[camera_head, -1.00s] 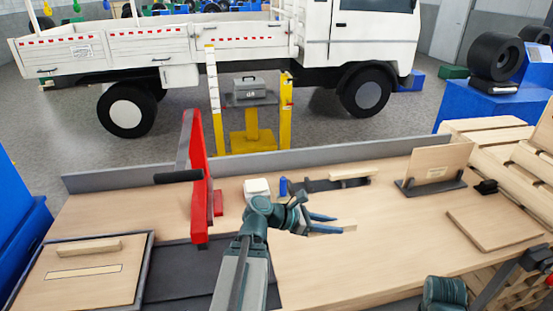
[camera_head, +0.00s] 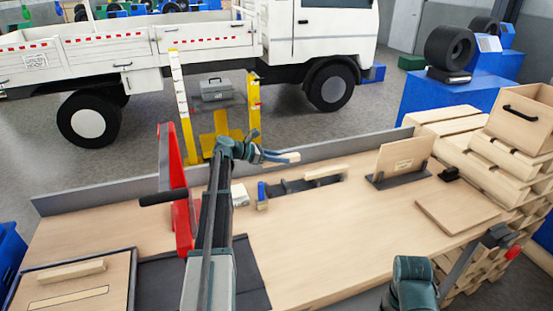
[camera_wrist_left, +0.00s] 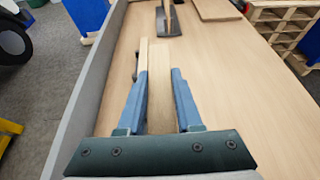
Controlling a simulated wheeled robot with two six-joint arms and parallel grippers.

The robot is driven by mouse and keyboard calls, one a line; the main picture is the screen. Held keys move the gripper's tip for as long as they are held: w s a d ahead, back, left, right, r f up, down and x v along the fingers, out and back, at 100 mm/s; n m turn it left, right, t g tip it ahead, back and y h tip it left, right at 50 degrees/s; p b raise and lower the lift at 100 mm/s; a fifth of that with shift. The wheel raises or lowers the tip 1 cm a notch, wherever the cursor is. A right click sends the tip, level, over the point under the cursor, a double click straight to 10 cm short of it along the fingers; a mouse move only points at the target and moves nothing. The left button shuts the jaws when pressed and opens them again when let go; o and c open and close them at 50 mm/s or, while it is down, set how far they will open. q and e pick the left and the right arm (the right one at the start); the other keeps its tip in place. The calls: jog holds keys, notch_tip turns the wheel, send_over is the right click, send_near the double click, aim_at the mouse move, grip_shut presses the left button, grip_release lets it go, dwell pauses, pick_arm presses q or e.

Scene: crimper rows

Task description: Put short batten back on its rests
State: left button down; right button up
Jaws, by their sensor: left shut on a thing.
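My left gripper (camera_head: 283,158) is shut on the short batten (camera_head: 290,157), a pale wooden strip, and holds it above the back of the bench. In the left wrist view the short batten (camera_wrist_left: 160,75) runs forward from between the two blue fingers. The dark rests (camera_head: 292,187) are on the bench below and right of the gripper. Another pale batten (camera_head: 325,172) lies on their right part. It also shows left of the held batten in the left wrist view (camera_wrist_left: 143,55). My right gripper does not show.
A red upright frame (camera_head: 176,195) with a black handle stands left of my left arm. A blue piece (camera_head: 262,192) stands near the rests. A standing panel (camera_head: 402,158) and a flat board (camera_head: 458,211) are to the right. The bench middle is clear.

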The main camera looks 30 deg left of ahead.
pick_arm(q)
jog(key=w+a+f+b, duration=0.4)
jog(key=f+b, duration=0.2)
jog(key=shift+w, duration=0.15)
jog(key=shift+a+f, duration=0.1)
notch_tip(320, 180, down, 10)
jog(key=b, duration=1)
jog(key=shift+r, duration=0.25)
jog(key=c, duration=0.5)
grip_release()
